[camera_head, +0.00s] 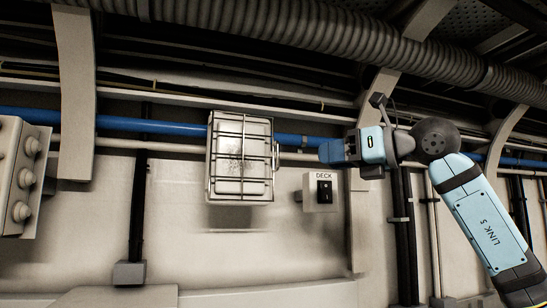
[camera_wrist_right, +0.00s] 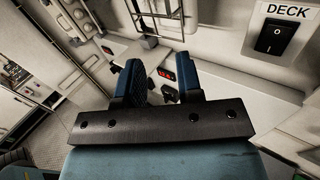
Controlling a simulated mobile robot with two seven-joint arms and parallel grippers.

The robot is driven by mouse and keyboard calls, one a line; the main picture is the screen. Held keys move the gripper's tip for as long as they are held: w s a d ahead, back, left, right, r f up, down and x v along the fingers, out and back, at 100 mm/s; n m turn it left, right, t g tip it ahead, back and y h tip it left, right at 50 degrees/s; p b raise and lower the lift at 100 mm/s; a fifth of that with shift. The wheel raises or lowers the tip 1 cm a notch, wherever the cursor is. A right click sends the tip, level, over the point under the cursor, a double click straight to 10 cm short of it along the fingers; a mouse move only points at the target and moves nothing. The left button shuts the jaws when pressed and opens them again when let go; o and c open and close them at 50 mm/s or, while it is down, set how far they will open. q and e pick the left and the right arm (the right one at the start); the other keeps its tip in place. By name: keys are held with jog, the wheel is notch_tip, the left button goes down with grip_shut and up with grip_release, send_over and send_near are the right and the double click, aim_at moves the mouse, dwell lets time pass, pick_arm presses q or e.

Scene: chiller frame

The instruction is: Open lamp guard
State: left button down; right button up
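The lamp guard (camera_head: 241,158) is a wire cage over a pale, box-shaped lamp on the wall, in the middle of the head view. It sits flat over the lamp and looks closed. A small upright handle (camera_head: 275,156) stands out at its right side. My right gripper (camera_head: 326,152) is to the right of the handle, apart from it, with its fingers pointing left. In the right wrist view its two blue fingers (camera_wrist_right: 159,80) are apart, with nothing between them. My left gripper is not in view.
A DECK switch box (camera_head: 322,190) is below my right gripper; it also shows in the wrist view (camera_wrist_right: 277,38). A blue pipe (camera_head: 160,126) runs behind the lamp. A box with round knobs (camera_head: 22,185) is at far left. The wall below the lamp is clear.

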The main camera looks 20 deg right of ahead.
jog(key=w+a+r+t+p, duration=0.1)
jog(key=w+a+r+p, duration=0.1)
jog(key=w+a+p, duration=0.2)
jog(key=w+a, duration=0.3)
jog(key=w, duration=0.3)
jog(key=shift+w+h, duration=0.2)
jog(key=shift+h, duration=0.2)
jog(key=shift+d+r, duration=0.1)
grip_shut()
